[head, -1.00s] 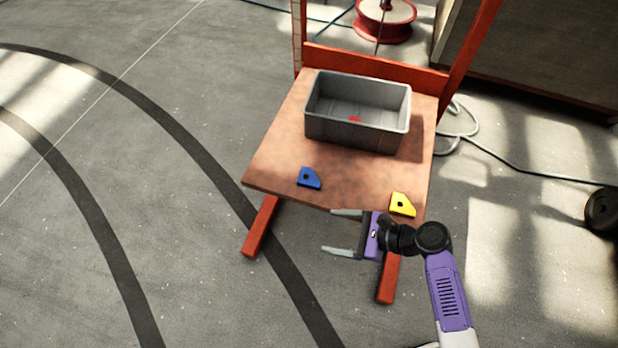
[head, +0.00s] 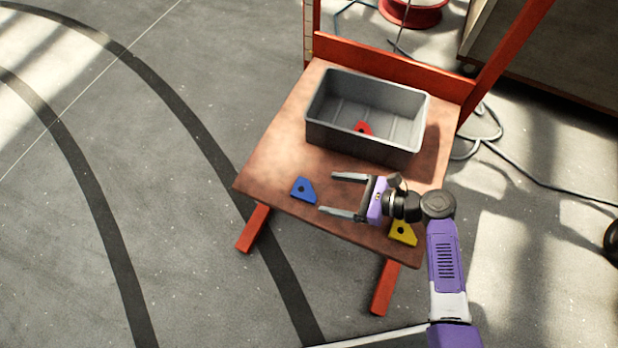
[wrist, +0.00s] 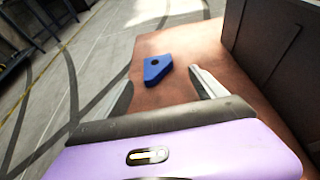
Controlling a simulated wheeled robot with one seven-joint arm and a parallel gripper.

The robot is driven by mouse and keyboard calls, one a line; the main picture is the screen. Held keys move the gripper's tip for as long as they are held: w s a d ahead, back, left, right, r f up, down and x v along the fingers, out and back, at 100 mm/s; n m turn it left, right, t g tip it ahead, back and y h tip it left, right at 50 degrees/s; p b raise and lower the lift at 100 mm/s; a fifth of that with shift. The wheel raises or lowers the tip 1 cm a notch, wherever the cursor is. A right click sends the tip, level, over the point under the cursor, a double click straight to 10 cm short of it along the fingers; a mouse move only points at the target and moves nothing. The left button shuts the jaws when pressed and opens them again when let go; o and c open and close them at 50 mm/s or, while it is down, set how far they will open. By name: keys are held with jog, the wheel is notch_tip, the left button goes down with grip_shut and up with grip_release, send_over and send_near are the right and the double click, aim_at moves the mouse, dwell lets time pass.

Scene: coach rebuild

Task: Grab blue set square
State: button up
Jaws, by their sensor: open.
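The blue set square (head: 304,190) lies flat on the wooden table near its front left edge. In the wrist view the blue set square (wrist: 156,70) lies ahead of my gripper, between the lines of its two fingers. My gripper (head: 334,194) is open and empty, its fingers pointing left, just to the right of the set square and apart from it. In the wrist view, my gripper (wrist: 165,88) shows one finger on each side.
A grey bin (head: 362,140) with a red piece (head: 363,128) inside stands at the back of the table (head: 280,150). A yellow set square (head: 403,233) lies near the front right edge, partly under my arm. The table's left side is clear.

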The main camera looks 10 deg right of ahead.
aim_at(302, 187)
jog(key=x, duration=0.3)
jog(key=b+x, duration=0.1)
jog(key=x, duration=0.3)
jog(key=shift+w+a+r, duration=0.1)
jog(key=shift+a, duration=0.3)
jog(key=c, duration=1.5)
jog(key=shift+c, duration=0.2)
jog(key=shift+r, duration=0.2)
